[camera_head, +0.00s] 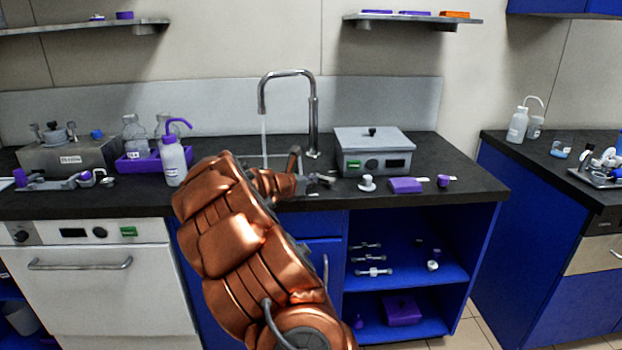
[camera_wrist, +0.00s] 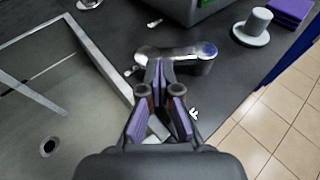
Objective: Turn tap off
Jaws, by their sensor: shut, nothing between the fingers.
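The tap (camera_head: 313,112) is a tall metal gooseneck behind the sink. A thin stream of water (camera_head: 264,130) runs from its spout; it also shows in the wrist view (camera_wrist: 32,94). In the wrist view a short metal tap lever (camera_wrist: 185,52) lies just beyond my fingertips. My gripper (camera_wrist: 159,68) is shut and empty, with purple finger pads; its tips are at the near side of the lever, and I cannot tell whether they touch it. In the head view my gripper (camera_head: 322,180) is small, low in front of the tap, and partly hidden by my arm.
The sink (camera_wrist: 85,100) with its drain is left of my gripper. A grey lidded box (camera_head: 374,160) stands right of the tap. A white round piece (camera_head: 367,184) and a purple box (camera_head: 405,185) are near the counter's front edge. Bottles (camera_head: 173,160) stand to the left.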

